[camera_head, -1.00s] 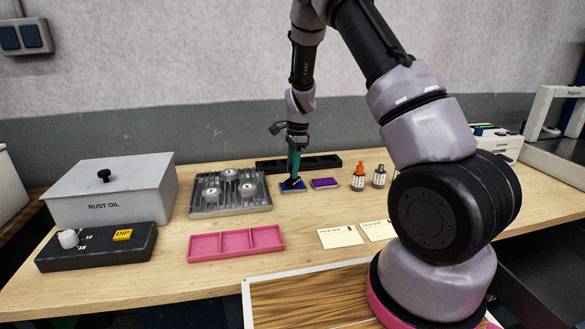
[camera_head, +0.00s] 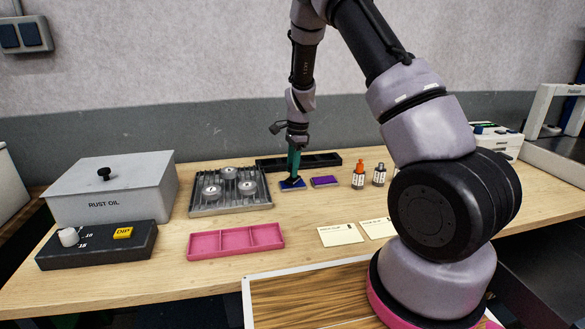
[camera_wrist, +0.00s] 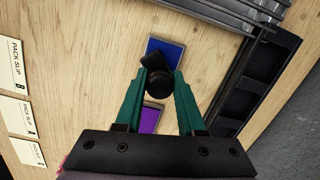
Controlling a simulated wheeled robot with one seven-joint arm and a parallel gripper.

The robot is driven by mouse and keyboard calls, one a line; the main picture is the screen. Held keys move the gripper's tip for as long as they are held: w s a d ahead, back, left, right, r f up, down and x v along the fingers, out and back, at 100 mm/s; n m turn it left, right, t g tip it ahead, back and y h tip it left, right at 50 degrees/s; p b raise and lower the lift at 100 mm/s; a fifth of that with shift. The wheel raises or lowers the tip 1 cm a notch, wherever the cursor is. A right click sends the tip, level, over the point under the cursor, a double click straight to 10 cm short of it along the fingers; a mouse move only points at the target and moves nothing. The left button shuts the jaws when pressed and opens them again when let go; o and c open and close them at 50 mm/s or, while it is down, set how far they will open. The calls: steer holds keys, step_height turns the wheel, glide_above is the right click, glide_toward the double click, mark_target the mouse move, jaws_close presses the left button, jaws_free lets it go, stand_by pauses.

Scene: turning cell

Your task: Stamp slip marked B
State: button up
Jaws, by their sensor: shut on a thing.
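My gripper (camera_wrist: 157,88) has its teal fingers shut on the round black knob of a stamp (camera_wrist: 158,82). The stamp is over the blue ink pad (camera_wrist: 168,50) and hides part of it; whether it touches the pad is unclear. The head view shows my gripper (camera_head: 293,176) low over the blue pad (camera_head: 290,187). A purple pad (camera_head: 324,181) lies just to its right. Pack slips lie in a column in the wrist view: an upper slip (camera_wrist: 10,65), a middle slip (camera_wrist: 18,120) and a lower slip (camera_wrist: 28,150). The upper slip's mark looks like B; the other marks are too small to read surely.
A pink three-part tray (camera_head: 236,252) lies in front. A grey fixture with round metal parts (camera_head: 205,211) is left of the pads; a long black tray (camera_head: 270,165) is behind. Two small bottles (camera_head: 358,176) (camera_head: 379,175) stand right. Bare wood separates pads and slips.

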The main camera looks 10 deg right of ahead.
stand_by(0.3)
steer(key=shift+r, duration=3.45)
steer(key=shift+s, duration=0.1)
